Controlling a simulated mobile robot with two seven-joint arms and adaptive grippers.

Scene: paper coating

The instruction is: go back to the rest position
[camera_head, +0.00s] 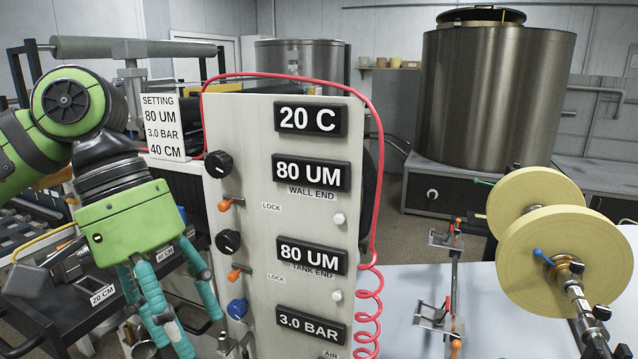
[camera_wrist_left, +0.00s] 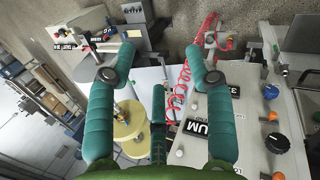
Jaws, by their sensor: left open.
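My left gripper (camera_head: 185,322) is green with teal fingers. It hangs pointing down at the left of the control panel (camera_head: 253,230), close to its left edge and lower knobs; whether it touches the panel I cannot tell. In the left wrist view its fingers (camera_wrist_left: 160,82) are spread apart with nothing between them. My right gripper is in neither view.
The panel reads 20 C, 80 UM, 80 UM and 3.0 BAR. A red coiled hose (camera_head: 369,302) runs down its right side. Yellow rolls (camera_head: 562,262) stand at the right. A setting card (camera_head: 164,128) and a black shelf (camera_head: 84,296) are at the left. A large metal tank (camera_head: 490,98) stands behind.

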